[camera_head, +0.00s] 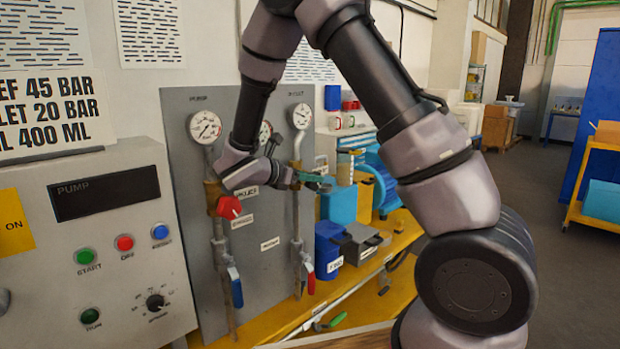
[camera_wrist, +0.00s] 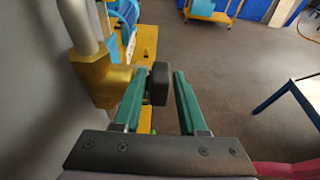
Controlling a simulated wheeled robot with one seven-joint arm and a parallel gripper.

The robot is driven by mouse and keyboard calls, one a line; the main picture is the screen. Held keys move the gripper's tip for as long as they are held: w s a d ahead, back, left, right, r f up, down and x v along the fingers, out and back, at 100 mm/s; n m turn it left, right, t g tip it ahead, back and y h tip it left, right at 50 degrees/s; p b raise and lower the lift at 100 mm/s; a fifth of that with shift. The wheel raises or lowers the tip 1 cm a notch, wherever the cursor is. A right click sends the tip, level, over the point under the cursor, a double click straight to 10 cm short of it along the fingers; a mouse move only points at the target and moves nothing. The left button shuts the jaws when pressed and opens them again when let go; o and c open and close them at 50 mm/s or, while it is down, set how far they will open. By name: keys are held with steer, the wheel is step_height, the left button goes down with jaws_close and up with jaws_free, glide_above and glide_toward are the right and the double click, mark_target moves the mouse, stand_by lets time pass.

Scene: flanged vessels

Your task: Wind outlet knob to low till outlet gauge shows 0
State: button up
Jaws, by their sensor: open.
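The outlet gauge (camera_head: 302,116) is a round white dial at the top of the right-hand pipe on the grey panel; its reading is too small to tell. My gripper (camera_head: 314,180) is at the brass fitting below this gauge, its green fingers pointing right. In the wrist view, a dark knob (camera_wrist: 160,84) sticks out from the brass valve body (camera_wrist: 100,80). My gripper's open green fingers (camera_wrist: 159,76) stand on either side of the knob. The left finger is close to it and a gap shows at the right finger. I cannot tell whether either touches.
A second gauge (camera_head: 205,127) and a red knob (camera_head: 229,207) are on the left pipe. Blue (camera_head: 236,288) and red (camera_head: 309,278) lever handles hang lower down. Blue containers (camera_head: 338,205) stand on the yellow bench right of the panel. The pump box (camera_head: 110,250) is at left.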

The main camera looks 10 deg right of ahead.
steer(key=v, duration=1)
steer(key=shift+a, duration=0.25)
steer(key=shift+s+r, duration=0.1)
